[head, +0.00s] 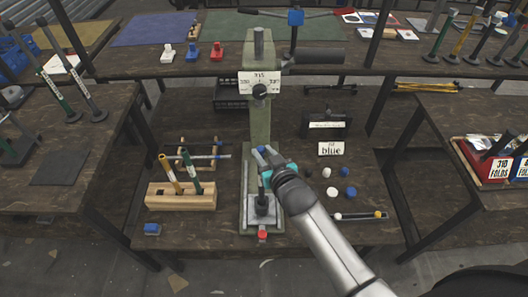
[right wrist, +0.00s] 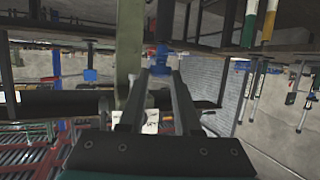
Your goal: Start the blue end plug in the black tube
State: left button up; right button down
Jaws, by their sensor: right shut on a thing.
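My right gripper (head: 264,153) is shut on a small blue end plug (head: 261,149), in front of the green press column. The plug also shows between the fingertips in the right wrist view (right wrist: 158,71). A dark upright piece, which looks like the black tube (head: 261,188), stands on the press base just below the gripper. The gripper hides its upper part, so I cannot tell whether plug and tube touch. My left gripper is in neither view.
The green press (head: 259,122) carries a numbered dial. A wooden block (head: 180,199) with upright tools stands left of it. A card reading "blue" (head: 331,149), small round pieces (head: 331,192) and a rod (head: 356,216) lie to the right.

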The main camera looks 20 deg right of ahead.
jog(key=shift+f+b, duration=0.6)
jog(key=shift+f, duration=0.35)
jog(key=c, duration=0.5)
grip_release()
jog(key=shift+s, duration=0.1)
jog(key=p+v, duration=0.3)
jog(key=v, duration=1.2)
jog(key=shift+r, duration=0.1)
